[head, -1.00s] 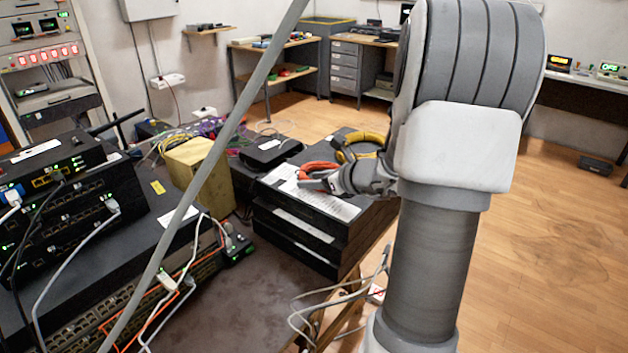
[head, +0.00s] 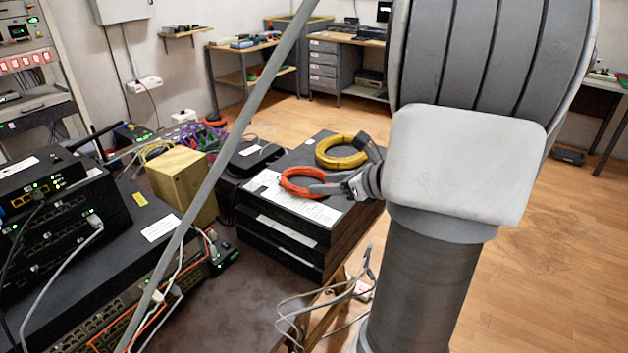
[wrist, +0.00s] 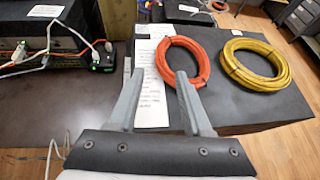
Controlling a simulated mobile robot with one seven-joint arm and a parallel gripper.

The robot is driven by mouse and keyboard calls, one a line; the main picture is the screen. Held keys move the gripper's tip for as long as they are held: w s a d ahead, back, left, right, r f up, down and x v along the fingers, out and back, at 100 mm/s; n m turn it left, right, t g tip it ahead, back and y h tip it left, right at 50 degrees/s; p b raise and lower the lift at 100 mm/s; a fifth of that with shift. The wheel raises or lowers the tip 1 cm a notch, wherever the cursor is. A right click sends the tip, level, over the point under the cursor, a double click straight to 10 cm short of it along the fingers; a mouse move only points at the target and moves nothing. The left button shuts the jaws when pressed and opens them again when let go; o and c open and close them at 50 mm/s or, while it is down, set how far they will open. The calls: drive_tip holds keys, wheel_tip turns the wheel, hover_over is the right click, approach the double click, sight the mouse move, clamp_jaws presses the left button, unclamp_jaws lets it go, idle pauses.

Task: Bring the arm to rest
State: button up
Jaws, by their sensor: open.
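My gripper (wrist: 159,82) is open and empty in the wrist view. Its two fingers are apart, in front of a black stack of equipment (wrist: 215,110) with a white printed sheet (wrist: 151,85) on top. In the head view my gripper (head: 335,180) shows only partly, at the stack's right side, with my own arm hiding the rest. An orange cable coil (head: 301,183) lies on the stack close to the fingers. It also shows in the wrist view (wrist: 203,62), just beyond the right finger. Whether a finger touches it I cannot tell.
A yellow cable coil (head: 343,163) lies behind the orange one. A yellowish box (head: 181,184) and rack switches (head: 65,222) stand to the left. Loose grey cables (head: 310,308) hang at the table edge. The wooden floor (head: 545,260) at right is clear.

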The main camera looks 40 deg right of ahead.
drive_tip(key=shift+s+r, duration=0.15)
drive_tip(key=shift+s, duration=0.15)
idle(0.4)
